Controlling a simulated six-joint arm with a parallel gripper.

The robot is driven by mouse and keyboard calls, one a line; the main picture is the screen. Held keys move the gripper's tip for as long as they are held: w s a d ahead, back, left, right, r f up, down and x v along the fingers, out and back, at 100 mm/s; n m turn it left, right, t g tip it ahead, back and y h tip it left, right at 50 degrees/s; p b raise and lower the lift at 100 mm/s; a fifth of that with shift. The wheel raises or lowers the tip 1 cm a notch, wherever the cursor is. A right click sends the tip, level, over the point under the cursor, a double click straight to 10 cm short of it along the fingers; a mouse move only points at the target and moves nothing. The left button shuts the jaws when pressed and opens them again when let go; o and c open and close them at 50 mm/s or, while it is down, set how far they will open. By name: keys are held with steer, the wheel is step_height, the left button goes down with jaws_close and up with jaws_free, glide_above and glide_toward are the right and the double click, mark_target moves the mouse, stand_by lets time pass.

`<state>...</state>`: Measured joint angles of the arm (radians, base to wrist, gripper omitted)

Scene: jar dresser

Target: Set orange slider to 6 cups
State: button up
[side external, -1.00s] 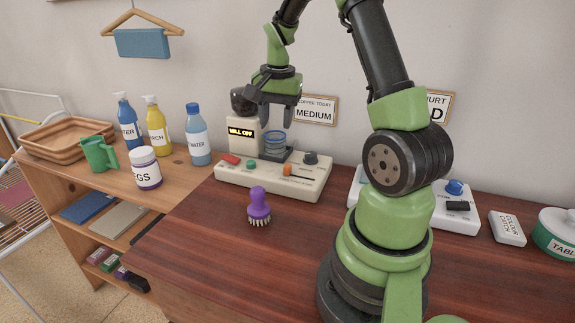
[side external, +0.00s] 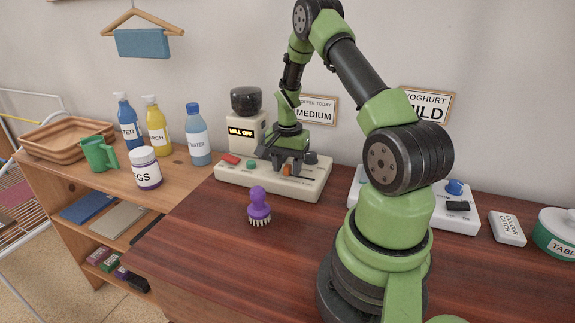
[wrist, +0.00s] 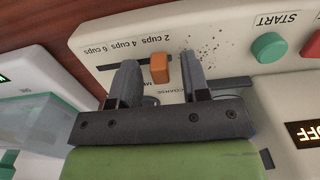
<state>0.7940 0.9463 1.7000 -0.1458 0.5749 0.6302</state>
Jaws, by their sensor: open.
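The orange slider (wrist: 160,68) stands up from its slot on the cream coffee machine base (wrist: 100,42), near the upside-down "2 cups" mark at the right end of the scale. The "6 cups" mark is at the left end in the wrist view. My gripper (wrist: 158,60) is open, with one finger on each side of the slider and a visible gap on both sides. In the side view, my gripper (side external: 287,164) is low over the machine's front, and the orange slider (side external: 287,170) shows beside its fingers. Finger height relative to the slider is hard to tell.
A green START button (wrist: 270,47) and a red button (wrist: 313,43) lie right of the slider in the wrist view. A dark knob (side external: 311,158) is close to my gripper. A purple brush (side external: 259,206) stands in front of the machine. A white appliance (side external: 455,208) is to the right.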

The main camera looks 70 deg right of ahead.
mark_target(312, 180)
steer(key=shift+c, duration=0.2)
jaws_close()
steer(key=shift+s, duration=3.3)
steer(key=shift+o, duration=0.2)
jaws_free()
step_height(312, 180, up, 10)
